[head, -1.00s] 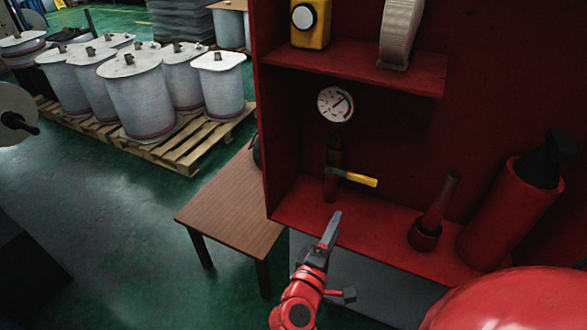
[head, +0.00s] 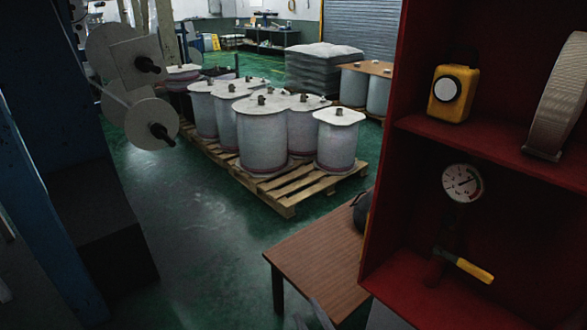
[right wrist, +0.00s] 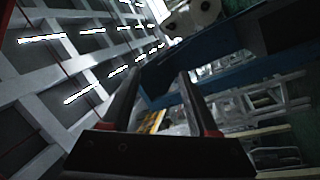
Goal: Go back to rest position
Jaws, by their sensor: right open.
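My right gripper (right wrist: 158,80) is open and empty in the right wrist view, its two dark fingers apart with nothing between them. In the head view only a grey tip of my right gripper (head: 320,315) shows at the bottom edge, by the corner of the wooden table (head: 312,262) and left of the red cabinet (head: 385,283). My left gripper is in neither view.
The red cabinet holds a pressure gauge with a yellow-handled valve (head: 463,183), a yellow device (head: 453,92) and a roll (head: 558,95). White drums (head: 263,140) stand on a wooden pallet (head: 290,205). The green floor (head: 205,225) left of the table is clear.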

